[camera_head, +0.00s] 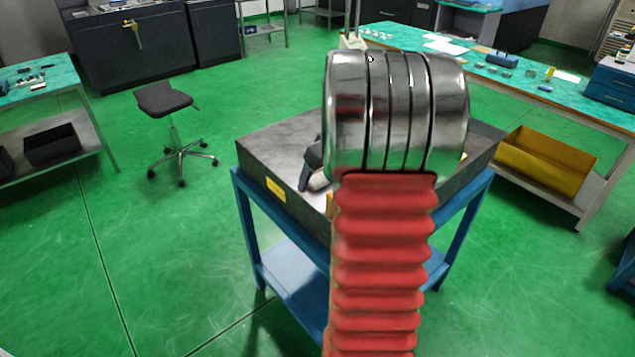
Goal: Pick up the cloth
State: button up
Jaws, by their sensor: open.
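I cannot make out the cloth for certain. A blue cart (243,187) with a grey walled top stands in the middle. My arm, with a large metal joint and red bellows, covers much of the cart's top. A small dark and whitish shape (316,181) shows at the left edge of my arm, over the cart's top. I cannot tell what it is. My gripper is not clearly visible; my arm hides the area behind it.
A black stool (164,99) stands left of the cart. A bench with a teal top (30,76) is at the left. A long teal bench (521,79) with small items and a yellow bin (543,163) below is at the right. Green floor lies clear between them.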

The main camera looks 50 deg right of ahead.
aim_at(319, 179)
jog(key=shift+c, duration=0.7)
jog(key=c, duration=1)
jog(key=shift+r, duration=0.1)
notch_tip(319, 179, up, 10)
jog(key=shift+f, duration=0.1)
dwell(0.3)
